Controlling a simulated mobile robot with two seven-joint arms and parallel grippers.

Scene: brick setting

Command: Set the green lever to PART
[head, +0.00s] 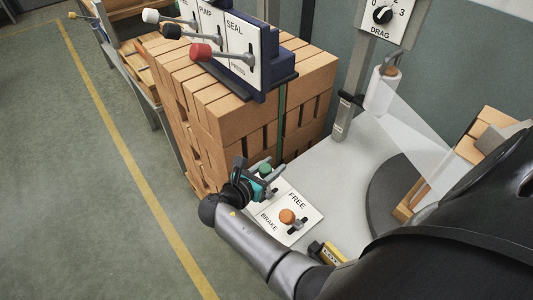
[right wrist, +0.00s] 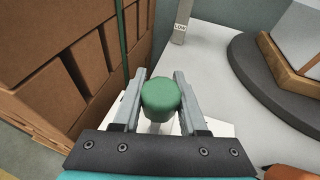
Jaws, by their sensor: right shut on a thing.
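The green lever's round knob (head: 265,170) stands on a white label plate (head: 312,214) on the grey machine top. My right gripper (head: 273,172) is at this knob, with one finger on either side, shut on it. In the right wrist view the green knob (right wrist: 160,98) sits between the two grey fingers, with part of its pale stem below. The lever's own labels, including PART, are hidden behind my gripper, so its setting cannot be read. My left gripper is not in view.
An orange lever (head: 287,216) marked FREE and BRAKE stands close beside the green one. Stacked bricks (head: 240,120) rise behind, under a panel with white, black and red levers (head: 207,52). A yellow-and-black box (head: 328,253) is near my forearm. A dark turntable (head: 378,195) is to the right.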

